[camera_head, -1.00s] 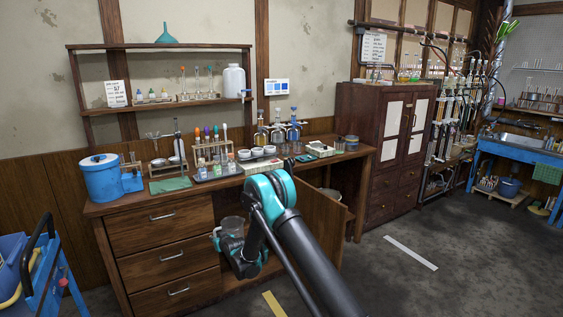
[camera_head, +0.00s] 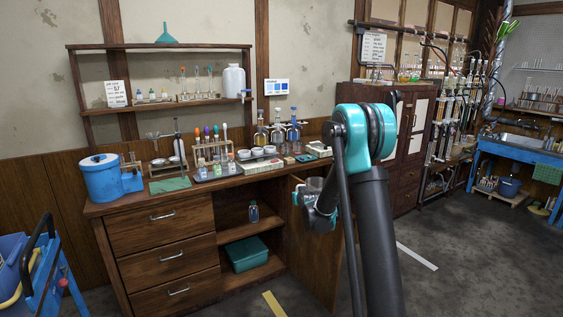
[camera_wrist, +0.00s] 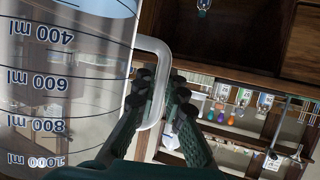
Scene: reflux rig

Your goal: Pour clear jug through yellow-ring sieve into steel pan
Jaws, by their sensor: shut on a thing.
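The clear jug (camera_wrist: 70,85) fills the left of the wrist view. Its blue volume marks read upside down there, and pale blue liquid shows at the top of that picture. My gripper (camera_wrist: 162,86) is shut on the jug's clear handle (camera_wrist: 155,60). In the head view the jug (camera_head: 314,184) is small, at my gripper (camera_head: 318,200), in front of the open cabinet door and partly covered by my arm. I cannot make out the yellow-ring sieve or the steel pan in either view.
The wooden bench (camera_head: 145,202) carries racks, bottles, small white bowls (camera_head: 257,152) and a blue tank (camera_head: 102,178). Its cabinet door (camera_head: 312,255) stands open. Inside are a small bottle (camera_head: 254,212) and a teal box (camera_head: 246,254). Open floor lies at the right.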

